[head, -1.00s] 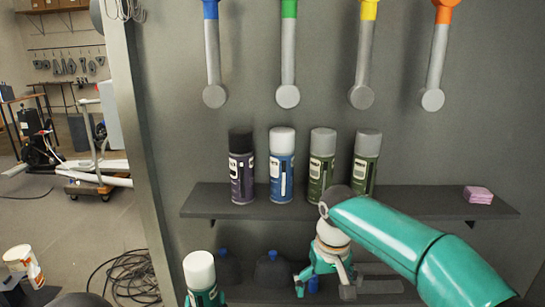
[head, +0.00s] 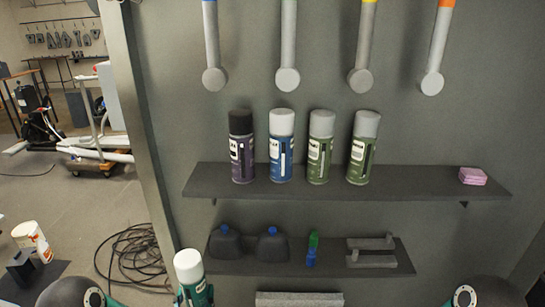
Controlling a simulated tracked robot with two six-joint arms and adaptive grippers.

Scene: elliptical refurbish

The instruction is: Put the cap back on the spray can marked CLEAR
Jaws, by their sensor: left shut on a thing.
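A spray can with a green body (head: 196,288) and a white cap-like top (head: 188,264) stands nearly upright at the bottom left of the head view. My left gripper (head: 193,295) is shut on this can low on its body, partly cut off by the frame's lower edge. The can's label is too small to read, and I cannot tell how its top is seated. My right gripper is not in view. Several other cans stand on the upper shelf (head: 430,186): a purple one (head: 242,160), a blue one (head: 281,158) and two green ones (head: 320,158) (head: 361,158).
The lower shelf (head: 340,269) holds two dark bottles (head: 225,244) (head: 272,246), a small green-and-blue bottle (head: 312,248) and grey brackets (head: 372,251). A pink block (head: 472,176) lies at the upper shelf's right. Cables (head: 133,258) and a white tub (head: 32,240) are at left.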

